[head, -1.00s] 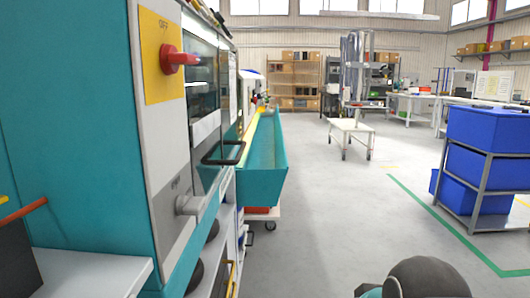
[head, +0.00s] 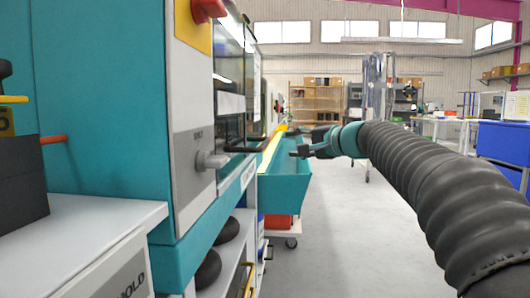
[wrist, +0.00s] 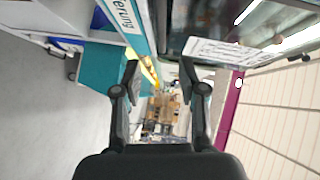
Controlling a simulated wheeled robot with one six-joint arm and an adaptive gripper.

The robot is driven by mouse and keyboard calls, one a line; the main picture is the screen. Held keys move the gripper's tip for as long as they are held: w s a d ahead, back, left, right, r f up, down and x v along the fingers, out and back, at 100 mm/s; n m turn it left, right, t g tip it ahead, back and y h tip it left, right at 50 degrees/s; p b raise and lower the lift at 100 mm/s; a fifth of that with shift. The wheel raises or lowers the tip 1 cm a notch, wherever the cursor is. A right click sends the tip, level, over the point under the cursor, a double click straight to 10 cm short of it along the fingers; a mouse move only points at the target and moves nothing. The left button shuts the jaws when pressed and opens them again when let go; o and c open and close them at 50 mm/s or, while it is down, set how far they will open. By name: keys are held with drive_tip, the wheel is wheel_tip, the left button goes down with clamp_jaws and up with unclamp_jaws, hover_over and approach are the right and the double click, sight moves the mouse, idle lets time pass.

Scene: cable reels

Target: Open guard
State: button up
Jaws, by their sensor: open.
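The guard (head: 231,85) is the windowed front of the teal machine at left. It looks shut, and its dark window also shows at upper right in the wrist view (wrist: 222,22). A black bar handle (head: 246,150) sticks out from its lower edge. My gripper (head: 302,142) is open and empty, to the right of the handle in the head view. In the wrist view my gripper (wrist: 158,72) has both fingers apart with nothing between them. I cannot tell the depth gap between fingers and handle, and the handle is not clear in the wrist view.
A grey knob (head: 211,160) and a red switch (head: 208,9) sit on the machine's panel. A teal trough (head: 285,185) stands beyond the gripper. A white bench (head: 85,225) is at lower left, blue bins (head: 503,138) at right. The floor between is clear.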

sight(264, 144)
drive_tip(key=p+x, duration=0.2)
drive_tip(key=x, duration=1.1)
drive_tip(key=shift+w+a, duration=0.25)
drive_tip(key=shift+a, duration=0.1)
clamp_jaws()
